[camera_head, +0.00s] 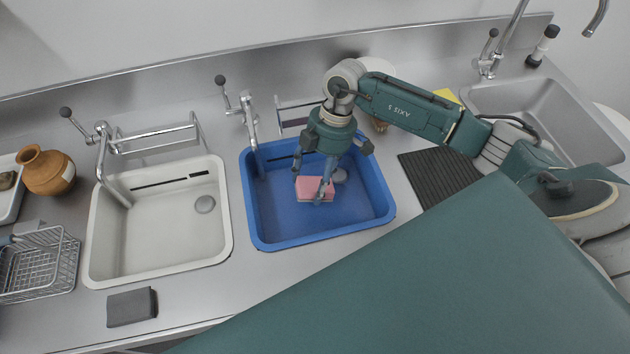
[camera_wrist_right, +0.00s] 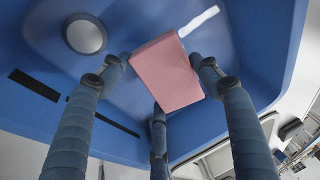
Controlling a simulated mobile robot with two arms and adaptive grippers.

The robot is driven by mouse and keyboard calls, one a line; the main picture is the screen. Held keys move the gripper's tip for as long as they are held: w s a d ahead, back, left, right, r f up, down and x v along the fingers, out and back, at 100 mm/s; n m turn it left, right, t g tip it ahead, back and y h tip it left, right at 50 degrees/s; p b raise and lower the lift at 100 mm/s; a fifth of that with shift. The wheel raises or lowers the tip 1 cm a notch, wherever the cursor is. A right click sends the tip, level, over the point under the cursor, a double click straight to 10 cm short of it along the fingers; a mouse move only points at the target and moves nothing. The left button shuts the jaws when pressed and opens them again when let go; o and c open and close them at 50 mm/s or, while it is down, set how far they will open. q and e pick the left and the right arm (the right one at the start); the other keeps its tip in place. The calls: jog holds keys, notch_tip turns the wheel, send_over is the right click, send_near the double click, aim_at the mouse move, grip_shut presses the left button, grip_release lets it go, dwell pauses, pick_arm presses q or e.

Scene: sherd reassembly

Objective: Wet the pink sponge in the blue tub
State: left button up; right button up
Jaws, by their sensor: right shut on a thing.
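The pink sponge (camera_head: 308,189) is inside the blue tub (camera_head: 270,243), near its middle. My right gripper (camera_head: 326,190) reaches down into the tub from above and is shut on the sponge. In the right wrist view the sponge (camera_wrist_right: 166,73) sits between the blue-grey fingers (camera_wrist_right: 160,85), with the tub (camera_wrist_right: 260,45) behind it. A round grey drain (camera_wrist_right: 86,36) shows beside the sponge there. I cannot tell whether the sponge touches the tub floor, or how much water is in the tub. My left gripper is not in view.
A white basin (camera_head: 98,240) stands left of the tub, with a brown jar (camera_head: 46,171) and a wire basket (camera_head: 40,265) further left. A dark grey block (camera_head: 132,307) lies in front. A black ribbed mat (camera_head: 438,178) and a steel sink (camera_head: 545,105) are to the right. A tap (camera_head: 247,112) stands behind the tub.

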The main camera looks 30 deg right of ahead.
jog(key=shift+r, duration=0.15)
jog(key=shift+r+p, duration=0.95)
jog(key=shift+p, duration=0.1)
notch_tip(320, 180, up, 9)
jog(key=p, duration=0.8)
dwell(1.3)
notch_tip(320, 180, up, 4)
jog(key=p, duration=0.4)
send_over(315, 181)
jog(key=shift+d+f, duration=0.1)
jog(key=shift+w, duration=0.1)
dwell(0.4)
